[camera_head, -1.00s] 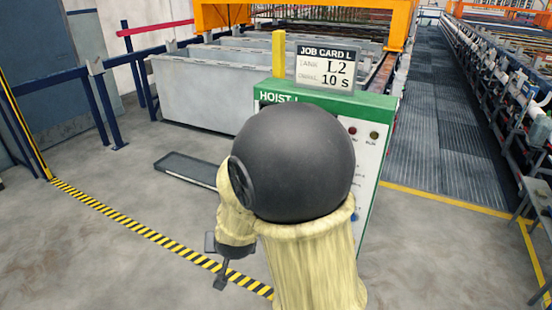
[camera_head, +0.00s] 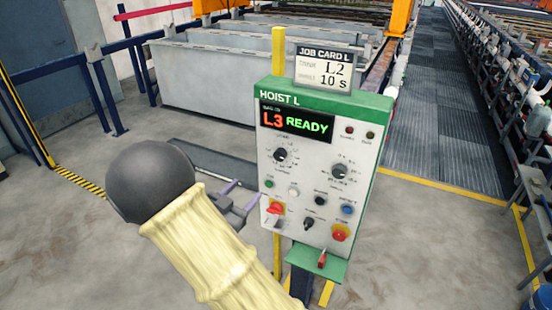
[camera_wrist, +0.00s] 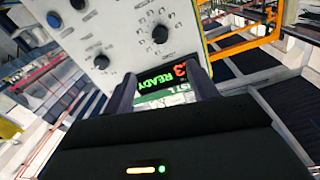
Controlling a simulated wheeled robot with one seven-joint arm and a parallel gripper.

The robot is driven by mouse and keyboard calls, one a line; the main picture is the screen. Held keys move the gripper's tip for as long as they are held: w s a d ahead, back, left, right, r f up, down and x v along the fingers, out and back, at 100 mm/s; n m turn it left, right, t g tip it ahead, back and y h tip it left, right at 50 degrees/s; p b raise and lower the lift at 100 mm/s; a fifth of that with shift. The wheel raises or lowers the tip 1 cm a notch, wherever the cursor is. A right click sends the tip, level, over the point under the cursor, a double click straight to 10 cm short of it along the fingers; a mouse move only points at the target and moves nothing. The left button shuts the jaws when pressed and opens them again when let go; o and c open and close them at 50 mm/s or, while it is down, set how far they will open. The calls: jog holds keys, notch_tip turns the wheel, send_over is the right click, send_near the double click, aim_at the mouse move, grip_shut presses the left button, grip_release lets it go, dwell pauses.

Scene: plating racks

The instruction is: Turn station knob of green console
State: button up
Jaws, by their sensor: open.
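The green-topped console (camera_head: 312,160) marked HOIST L stands in the middle of the head view. Its display (camera_head: 296,121) reads L3 READY. Two black dial knobs sit below the display, a left one (camera_head: 280,155) and a right one (camera_head: 339,171). Their labels are too small to read, so I cannot tell which is the station knob. My gripper (camera_head: 240,197) is open and empty at the console's left edge. In the wrist view the console is upside down; my gripper (camera_wrist: 161,80) frames the display, with the left knob (camera_wrist: 160,34) and right knob (camera_wrist: 102,62) beyond the fingertips.
A job card (camera_head: 324,69) above the console reads L2, 10 s. The panel also carries coloured buttons, a red stop button (camera_head: 339,232) and a red switch (camera_head: 274,208). A yellow post (camera_head: 278,55) stands behind. Grey tanks (camera_head: 200,75) and blue railings (camera_head: 105,90) lie beyond.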

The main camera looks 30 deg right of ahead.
aim_at(278, 157)
jog(key=p+x, duration=0.6)
jog(key=x, duration=1.1)
jog(key=shift+w+d, duration=0.15)
jog(key=shift+w, duration=0.05)
jog(key=c, duration=1)
